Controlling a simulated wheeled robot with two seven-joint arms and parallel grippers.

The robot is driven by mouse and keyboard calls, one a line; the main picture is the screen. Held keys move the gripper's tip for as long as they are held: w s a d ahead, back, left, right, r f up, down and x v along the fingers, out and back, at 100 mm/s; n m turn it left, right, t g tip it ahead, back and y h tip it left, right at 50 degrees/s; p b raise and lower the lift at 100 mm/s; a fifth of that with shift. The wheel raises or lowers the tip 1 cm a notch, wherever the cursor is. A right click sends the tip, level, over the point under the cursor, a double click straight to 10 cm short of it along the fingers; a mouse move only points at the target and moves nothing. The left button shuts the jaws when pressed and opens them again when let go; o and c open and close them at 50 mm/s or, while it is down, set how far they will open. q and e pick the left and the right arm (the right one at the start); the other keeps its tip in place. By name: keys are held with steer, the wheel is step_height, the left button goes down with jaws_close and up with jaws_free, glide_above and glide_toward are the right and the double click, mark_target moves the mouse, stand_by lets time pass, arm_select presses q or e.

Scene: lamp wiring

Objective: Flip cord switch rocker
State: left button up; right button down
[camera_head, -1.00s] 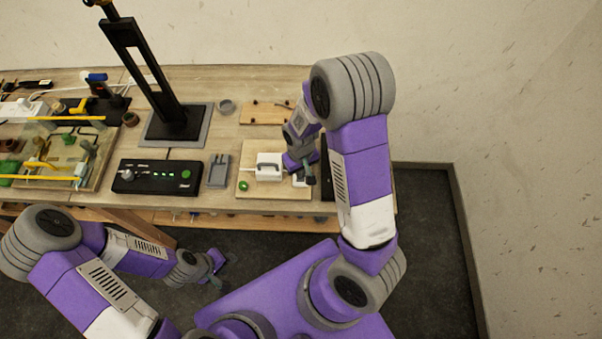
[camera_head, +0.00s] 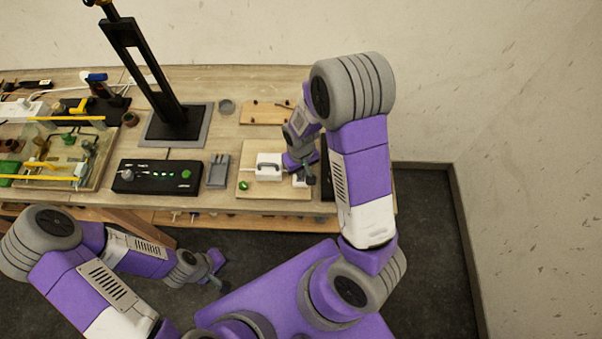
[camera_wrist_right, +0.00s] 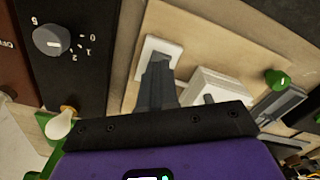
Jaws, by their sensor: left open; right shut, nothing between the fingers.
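A small white switch body (camera_wrist_right: 162,48), probably the cord switch, lies on the pale wooden board. In the head view it shows as a small white patch (camera_head: 299,181), partly covered by my right gripper (camera_head: 309,174). In the right wrist view my right gripper (camera_wrist_right: 160,64) is shut and empty, with its grey fingertips over the white body and seemingly touching it. The fingers hide much of its surface, so I cannot tell the rocker's position. My left gripper (camera_head: 216,269) is open and empty, low in front of the bench and away from the board.
A white box with a dark handle (camera_head: 268,162) stands beside the switch, with a green button (camera_head: 244,185) nearby. A black panel with a dial (camera_wrist_right: 52,38) lies on the switch's other side. A black control box (camera_head: 157,177) and a tall black stand (camera_head: 150,75) are further left.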

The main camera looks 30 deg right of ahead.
steer(key=shift+f+b, duration=0.75)
steer(key=shift+f, duration=0.15)
stand_by(0.5)
step_height(320, 180, up, 7)
steer(key=p, duration=0.6)
stand_by(0.3)
steer(key=shift+s, duration=0.1)
stand_by(0.4)
